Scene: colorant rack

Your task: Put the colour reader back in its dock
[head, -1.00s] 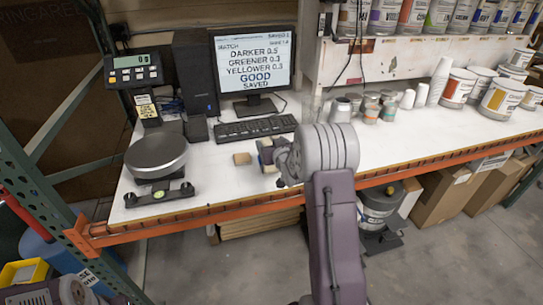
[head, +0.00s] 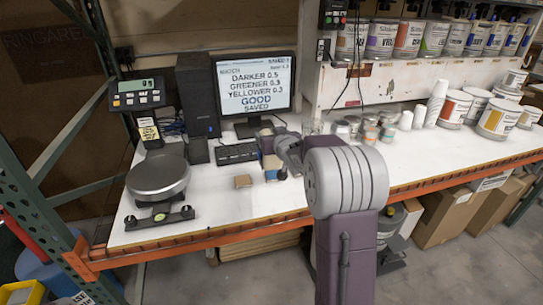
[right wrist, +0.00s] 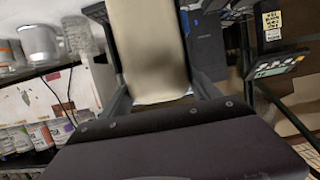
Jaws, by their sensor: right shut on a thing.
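My right gripper (head: 272,147) is over the table in front of the keyboard, partly hidden by its own wrist. It is shut on a cream, elongated thing, taken to be the colour reader (right wrist: 152,45), which fills the space between the fingers in the right wrist view. Only a small tan part of it shows in the head view (head: 265,131). I cannot tell for sure which thing is the dock; a small black stand (head: 198,151) is beside the computer tower. My left gripper is not in view.
A round scale (head: 158,177) is at left. The monitor (head: 254,85) and keyboard (head: 237,153) are behind. Cups and cans stand at right.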

